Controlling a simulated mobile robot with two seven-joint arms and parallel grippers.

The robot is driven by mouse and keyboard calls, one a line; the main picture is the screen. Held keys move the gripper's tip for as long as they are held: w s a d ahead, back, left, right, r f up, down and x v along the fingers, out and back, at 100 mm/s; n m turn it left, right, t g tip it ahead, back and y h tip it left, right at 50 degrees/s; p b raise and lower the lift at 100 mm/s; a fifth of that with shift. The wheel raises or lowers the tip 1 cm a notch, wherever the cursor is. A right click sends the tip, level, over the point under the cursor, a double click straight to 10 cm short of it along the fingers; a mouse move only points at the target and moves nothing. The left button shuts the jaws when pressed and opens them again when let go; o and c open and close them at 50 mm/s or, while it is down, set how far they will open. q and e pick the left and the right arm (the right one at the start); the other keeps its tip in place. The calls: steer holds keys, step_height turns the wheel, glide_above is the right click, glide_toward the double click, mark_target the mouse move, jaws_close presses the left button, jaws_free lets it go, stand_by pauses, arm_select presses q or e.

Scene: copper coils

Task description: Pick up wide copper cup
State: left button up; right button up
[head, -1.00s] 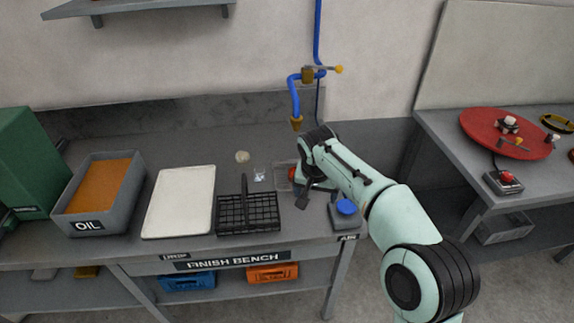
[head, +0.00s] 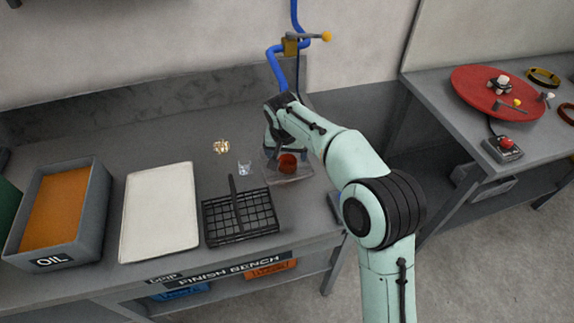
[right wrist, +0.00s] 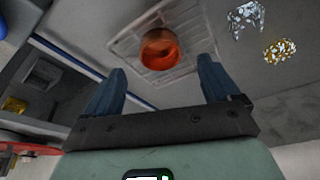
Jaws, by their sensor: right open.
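The copper cup (head: 288,162) stands on a pale square grate (head: 303,178) at the right end of the finish bench. In the right wrist view the cup (right wrist: 160,50) shows its round open mouth, and the ribbed grate (right wrist: 118,47) lies around it. My right gripper (head: 287,149) is just behind the cup in the head view and partly hidden by its own wrist. In the right wrist view its two blue fingers (right wrist: 162,70) are spread wide and empty, with the cup ahead between them. My left gripper is in neither view.
A shiny gold piece (head: 221,147) and a clear silvery piece (head: 244,169) lie left of the cup. A black wire basket (head: 240,218), a white tray (head: 160,212) and an oil bin (head: 57,212) stand further left. A blue hose (head: 278,72) hangs behind.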

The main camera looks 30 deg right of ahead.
mark_target(288, 165)
steer(key=shift+x, duration=3.15)
steer(key=shift+w+r, duration=0.1)
steer(key=c, duration=1.2)
